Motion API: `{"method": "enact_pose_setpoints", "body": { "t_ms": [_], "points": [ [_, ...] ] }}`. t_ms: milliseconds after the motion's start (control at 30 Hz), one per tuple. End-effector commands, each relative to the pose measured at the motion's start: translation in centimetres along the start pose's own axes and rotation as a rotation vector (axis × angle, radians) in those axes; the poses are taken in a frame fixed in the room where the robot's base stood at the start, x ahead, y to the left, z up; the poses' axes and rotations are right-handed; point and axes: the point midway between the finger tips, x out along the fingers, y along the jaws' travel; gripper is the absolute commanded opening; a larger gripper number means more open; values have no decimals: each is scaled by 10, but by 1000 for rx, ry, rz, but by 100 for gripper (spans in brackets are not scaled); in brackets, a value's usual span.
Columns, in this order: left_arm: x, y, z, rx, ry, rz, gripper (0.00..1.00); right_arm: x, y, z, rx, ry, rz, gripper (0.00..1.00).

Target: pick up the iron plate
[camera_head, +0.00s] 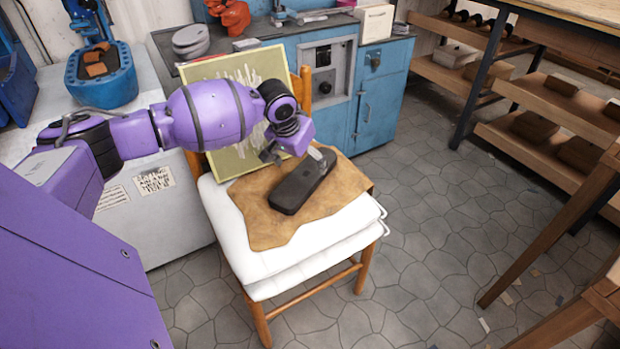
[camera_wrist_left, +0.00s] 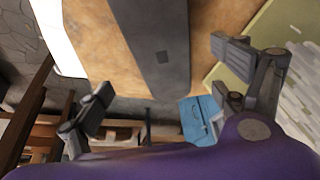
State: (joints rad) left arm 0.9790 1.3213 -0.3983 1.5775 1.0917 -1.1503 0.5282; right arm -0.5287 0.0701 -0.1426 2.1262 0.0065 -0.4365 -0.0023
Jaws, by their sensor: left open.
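The iron plate (camera_head: 300,188) is a dark, elongated slab with rounded ends. It lies on a brown leather piece (camera_head: 255,215) on the white-cushioned chair (camera_head: 240,262). In the wrist view the open gripper (camera_wrist_left: 167,82) has one finger on each side, with no clear contact on the plate. My right gripper is not in view.
A pale green board (camera_head: 225,75) with light strips leans on the chair back behind my left arm. A blue cabinet (camera_head: 375,100) stands behind. Wooden shelves (camera_head: 555,125) and a table are at the right. The stone floor (camera_head: 430,220) right of the chair is mostly clear.

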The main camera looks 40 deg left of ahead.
Motion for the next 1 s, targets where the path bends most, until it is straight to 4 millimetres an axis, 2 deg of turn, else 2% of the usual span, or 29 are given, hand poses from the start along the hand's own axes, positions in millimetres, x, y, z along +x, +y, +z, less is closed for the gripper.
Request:
{"method": "enact_pose_setpoints", "body": {
  "t_ms": [33,167,433,700,1000],
  "points": [
    [8,0,1,0,-1,1,89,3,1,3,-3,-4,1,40],
    [17,-1,3,1,-1,-1,89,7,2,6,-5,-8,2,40],
    [57,-3,8,2,0,0,89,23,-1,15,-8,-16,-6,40],
    [60,-4,7,3,2,-1,89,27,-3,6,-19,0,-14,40],
    [60,-4,7,3,2,-1,50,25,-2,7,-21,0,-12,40]
  ]
}}
